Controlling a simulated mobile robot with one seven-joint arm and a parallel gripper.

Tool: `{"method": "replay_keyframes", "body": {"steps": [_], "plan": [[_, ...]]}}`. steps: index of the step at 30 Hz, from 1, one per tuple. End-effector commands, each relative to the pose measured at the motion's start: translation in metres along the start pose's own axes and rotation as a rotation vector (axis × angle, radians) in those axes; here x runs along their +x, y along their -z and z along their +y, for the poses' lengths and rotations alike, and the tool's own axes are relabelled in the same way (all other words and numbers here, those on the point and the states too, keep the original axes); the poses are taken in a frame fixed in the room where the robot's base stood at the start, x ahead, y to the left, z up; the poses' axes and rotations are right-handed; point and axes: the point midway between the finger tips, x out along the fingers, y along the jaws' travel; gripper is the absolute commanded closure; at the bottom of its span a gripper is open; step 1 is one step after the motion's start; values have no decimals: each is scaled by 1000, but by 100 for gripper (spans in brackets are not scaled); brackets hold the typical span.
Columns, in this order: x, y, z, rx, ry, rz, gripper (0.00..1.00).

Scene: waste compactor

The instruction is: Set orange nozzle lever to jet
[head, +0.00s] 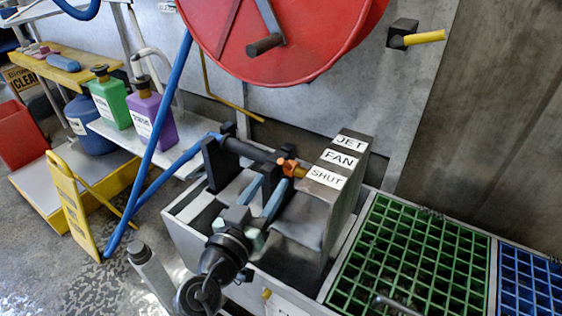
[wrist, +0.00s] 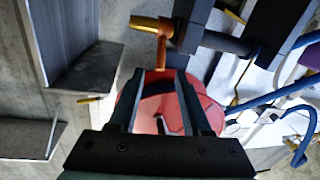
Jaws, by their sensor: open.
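The orange nozzle lever (head: 287,166) sits on a dark nozzle barrel (head: 250,151), beside the grey block (head: 341,190) labelled JET, FAN and SHUT. The lever is nearest the SHUT label; its exact setting is hard to tell. My gripper (head: 271,183) is open and empty, its fingers just in front of and below the lever. In the wrist view the orange lever (wrist: 161,50) stands just beyond and above my open fingertips (wrist: 157,74). I see no clear contact. The lever's far side is hidden.
A blue hose (head: 165,178) runs to the nozzle, which a black bracket (head: 216,165) holds. A red reel (head: 300,65) hangs above. Green grating (head: 410,255) lies to the right. Purple (head: 151,118) and green (head: 110,103) bottles stand on a shelf at left.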

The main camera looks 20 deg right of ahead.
Motion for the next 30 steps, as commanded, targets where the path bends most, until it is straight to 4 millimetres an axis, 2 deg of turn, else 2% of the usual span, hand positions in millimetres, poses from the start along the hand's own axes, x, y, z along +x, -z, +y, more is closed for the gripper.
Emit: {"method": "replay_keyframes", "body": {"steps": [1, 6, 12, 17, 25, 30], "plan": [[13, -2, 1, 3, -5, -2, 52], [45, -1, 0, 3, -3, -2, 52], [69, -1, 0, 0, -1, -1, 52], [77, 0, 0, -1, 0, -1, 52], [77, 0, 0, -1, 1, 0, 52], [77, 0, 0, -1, 1, 0, 82]]}}
